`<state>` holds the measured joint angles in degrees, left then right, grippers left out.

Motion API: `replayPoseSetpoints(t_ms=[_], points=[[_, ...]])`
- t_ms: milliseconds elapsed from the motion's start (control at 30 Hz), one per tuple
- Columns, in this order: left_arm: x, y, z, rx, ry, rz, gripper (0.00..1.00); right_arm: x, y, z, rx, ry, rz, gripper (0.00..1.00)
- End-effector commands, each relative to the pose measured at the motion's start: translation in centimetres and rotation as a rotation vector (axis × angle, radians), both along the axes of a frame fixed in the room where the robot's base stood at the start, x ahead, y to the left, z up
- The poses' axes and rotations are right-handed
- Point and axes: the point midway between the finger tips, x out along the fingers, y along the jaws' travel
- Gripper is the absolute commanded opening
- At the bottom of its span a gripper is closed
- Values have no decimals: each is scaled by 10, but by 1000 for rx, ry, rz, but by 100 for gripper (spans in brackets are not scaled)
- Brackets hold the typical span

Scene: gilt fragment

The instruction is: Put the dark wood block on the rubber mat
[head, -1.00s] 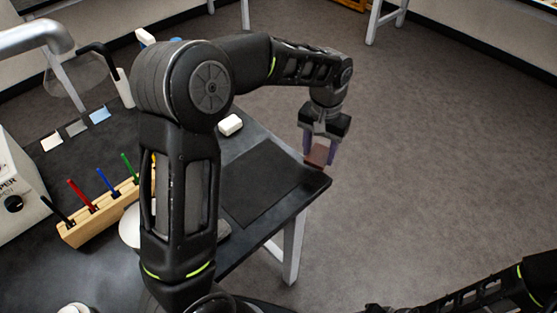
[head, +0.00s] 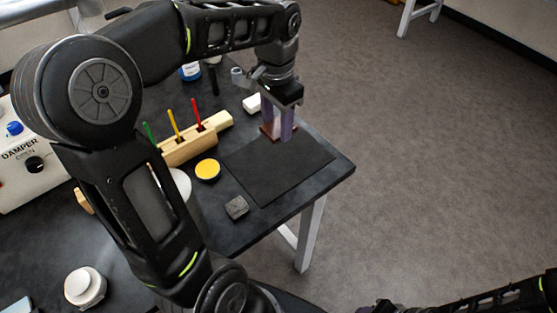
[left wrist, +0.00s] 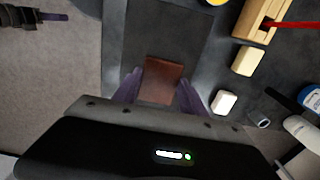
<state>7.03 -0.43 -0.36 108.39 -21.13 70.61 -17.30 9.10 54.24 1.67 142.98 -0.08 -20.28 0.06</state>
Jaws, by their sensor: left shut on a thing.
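The dark wood block (head: 267,133) is reddish brown and sits between the purple fingers of my left gripper (head: 278,125), which is shut on it. In the left wrist view the block (left wrist: 162,80) shows between the fingertips, over the black rubber mat (left wrist: 165,35). In the head view the mat (head: 275,180) lies flat on the bench, and the block is at its far edge. I cannot tell whether the block touches the mat. My right gripper (left wrist: 58,17) shows small at the top left of the left wrist view; its jaws are unclear.
A white block (head: 252,103) lies just beyond the mat. A wooden holder (head: 190,148) with coloured sticks, a yellow-topped round container (head: 208,170) and a grey lump (head: 237,208) stand left of it. The bench's right edge is close to the mat.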

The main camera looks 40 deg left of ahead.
Motion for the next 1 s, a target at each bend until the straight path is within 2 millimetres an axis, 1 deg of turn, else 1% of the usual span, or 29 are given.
replayPoseSetpoints(t_ms=[233,333,467,600,700,800,1000], points=[[0,0,0,0,1,-2,10,0,0,1,0,-1,0,36],[0,0,-3,0,2,-1,10,0,0,1,0,-1,0,36],[-1,0,-21,0,5,0,10,0,0,2,0,-1,0,36],[-1,0,-47,-1,6,-1,10,0,0,4,0,0,0,36],[0,0,-59,-1,3,-1,10,0,0,5,0,0,0,36],[0,0,-63,0,1,-1,10,0,0,5,0,0,0,36],[0,0,-63,0,0,0,10,0,0,4,0,0,0,36]])
